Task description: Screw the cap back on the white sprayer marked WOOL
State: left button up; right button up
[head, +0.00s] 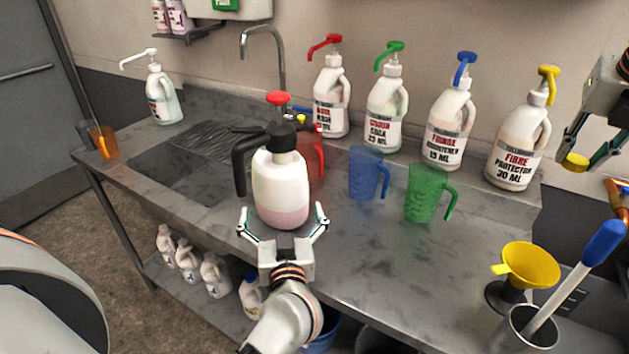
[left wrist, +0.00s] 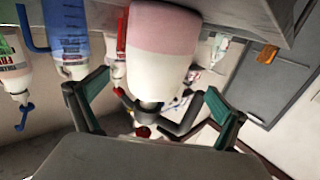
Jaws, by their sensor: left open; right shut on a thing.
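A white sprayer (head: 281,185) with a black head and handle and a red knob stands upright near the front edge of the counter. Its lower part looks pinkish, and no WOOL marking shows from this side. It also shows upside down in the left wrist view (left wrist: 165,45). My left gripper (head: 283,212) is open, with its fingers spread on either side of the sprayer's lower body. My right gripper (head: 577,155) is at the far right, shut on a small round yellow cap (head: 575,163), well apart from the sprayer.
Red, blue (head: 366,174) and green (head: 428,194) jugs stand right of the sprayer. Several pump bottles (head: 448,128) line the wall. A sink (head: 180,165) lies to the left. A yellow funnel (head: 530,266) and a metal pot (head: 522,332) stand at front right. The counter's front middle is clear.

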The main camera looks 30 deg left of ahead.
aim_at(281, 198)
pick_arm(q)
jog(key=x, duration=0.4)
jog(key=shift+w+a, duration=0.15)
jog(key=shift+w, duration=0.15)
jog(key=x, duration=0.5)
jog(key=shift+r+b, duration=0.15)
jog(key=shift+b, duration=0.2)
jog(key=shift+c, duration=0.4)
jog(key=c, duration=1.8)
jog(key=shift+w+r, duration=0.1)
jog(key=shift+r, duration=0.15)
